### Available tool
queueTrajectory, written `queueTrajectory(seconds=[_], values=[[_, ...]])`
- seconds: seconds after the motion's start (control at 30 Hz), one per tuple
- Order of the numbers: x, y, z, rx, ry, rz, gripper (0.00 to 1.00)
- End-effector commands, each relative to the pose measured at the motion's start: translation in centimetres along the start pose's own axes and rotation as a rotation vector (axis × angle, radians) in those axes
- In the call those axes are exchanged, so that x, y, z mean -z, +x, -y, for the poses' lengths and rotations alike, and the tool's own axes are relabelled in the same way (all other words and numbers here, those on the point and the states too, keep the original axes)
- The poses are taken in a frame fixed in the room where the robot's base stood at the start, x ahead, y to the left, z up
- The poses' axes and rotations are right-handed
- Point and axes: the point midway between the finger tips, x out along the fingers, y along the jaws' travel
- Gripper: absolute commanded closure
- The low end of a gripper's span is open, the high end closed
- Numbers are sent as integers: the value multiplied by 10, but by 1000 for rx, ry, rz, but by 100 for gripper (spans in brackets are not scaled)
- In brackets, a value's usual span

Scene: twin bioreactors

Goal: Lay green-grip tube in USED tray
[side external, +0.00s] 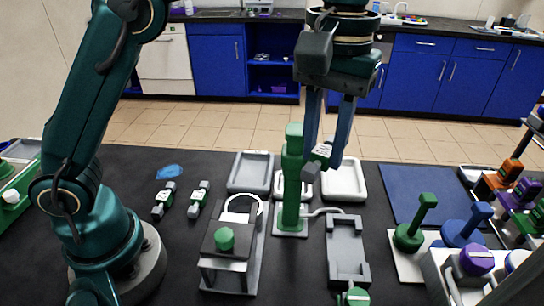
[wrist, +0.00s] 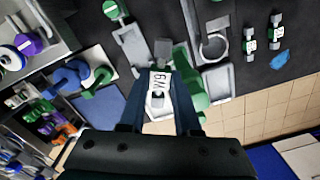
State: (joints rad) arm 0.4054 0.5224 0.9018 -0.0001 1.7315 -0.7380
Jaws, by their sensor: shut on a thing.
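My gripper (side external: 326,160) is shut on a small tube (side external: 320,153) with a white-and-green middle and a dark grey end, held tilted above the table. In the wrist view the tube (wrist: 158,84) sits between the two fingertips, its white label facing the camera. A pale tray (side external: 357,192) lies to the right of and below the held tube. A grey tray (side external: 235,186) lies farther left, and a smaller tray is partly hidden behind the green column. I cannot read any tray label, so I cannot tell which is USED.
A tall green column (side external: 291,180) stands close to the left of my gripper. A grey cradle (side external: 346,250) and a stand with a green knob (side external: 225,240) are in front. Two similar tubes (side external: 164,200) lie at left. A blue mat (side external: 417,190) and green handle (side external: 409,235) are at right.

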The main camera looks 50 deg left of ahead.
Motion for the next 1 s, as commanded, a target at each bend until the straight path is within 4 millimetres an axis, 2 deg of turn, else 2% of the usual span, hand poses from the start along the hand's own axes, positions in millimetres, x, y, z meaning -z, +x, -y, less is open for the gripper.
queueTrajectory(seconds=[0.03,0.13,0.43,0.57,0.73,0.87,1.0], values=[[-6,-12,10,-3,56,-3,100],[-11,-26,30,0,162,0,100],[17,-35,95,-8,318,-13,100],[39,-17,124,-7,202,-6,100],[63,11,175,-9,6,-3,100],[73,33,220,-10,-152,-3,100],[72,54,262,-11,-297,-3,100]])
